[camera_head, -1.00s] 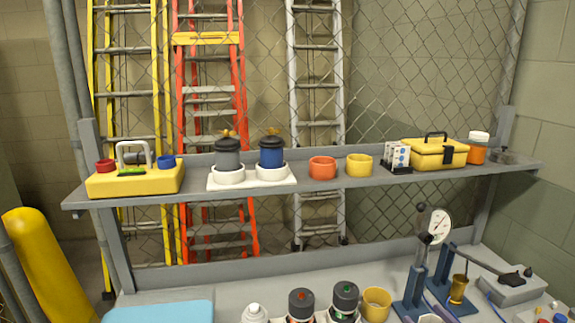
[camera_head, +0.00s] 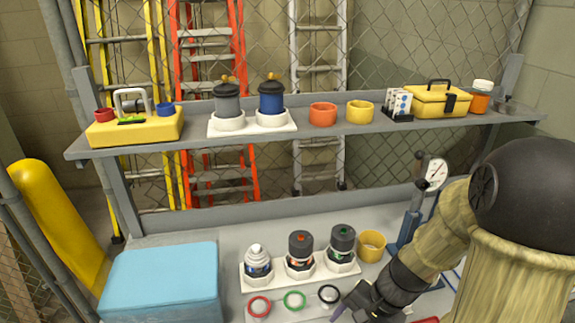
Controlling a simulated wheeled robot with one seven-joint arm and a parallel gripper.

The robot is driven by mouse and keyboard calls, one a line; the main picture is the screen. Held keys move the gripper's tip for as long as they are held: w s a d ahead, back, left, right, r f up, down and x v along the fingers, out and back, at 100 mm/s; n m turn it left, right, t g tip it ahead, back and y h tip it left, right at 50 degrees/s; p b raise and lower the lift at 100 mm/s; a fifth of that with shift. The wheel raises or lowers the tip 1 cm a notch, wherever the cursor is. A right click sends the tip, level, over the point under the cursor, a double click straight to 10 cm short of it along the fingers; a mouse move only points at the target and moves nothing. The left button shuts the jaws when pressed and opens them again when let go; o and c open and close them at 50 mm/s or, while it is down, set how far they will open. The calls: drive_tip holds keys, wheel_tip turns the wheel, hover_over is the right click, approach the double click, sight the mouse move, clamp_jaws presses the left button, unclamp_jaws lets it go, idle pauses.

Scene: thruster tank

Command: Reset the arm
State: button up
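My arm comes in from the right side of the picture, and my gripper (camera_head: 345,312) is at the bottom edge, low over the bench. It is dark and partly cut off by the frame, so its fingers do not show clearly. It is near a black ring (camera_head: 329,293) on the bench. I cannot see anything held in it.
A white rack (camera_head: 345,277) with several bottles stands on the bench, beside a yellow cup (camera_head: 371,246) and a light blue box (camera_head: 160,280). A gauge stand (camera_head: 412,222) is close to my arm. The grey shelf (camera_head: 330,134) above carries jars, cups and a yellow toolbox (camera_head: 437,101).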

wheel_tip(320, 180, up, 6)
drive_tip(key=w+d+n+t+h, duration=0.1)
drive_tip(key=n+t+h, duration=0.2)
drive_tip(key=n, duration=0.4)
drive_tip(key=shift+n+h+p, duration=0.3)
drive_tip(key=shift+n+h, duration=0.1)
drive_tip(key=shift+h, duration=0.3)
idle(0.9)
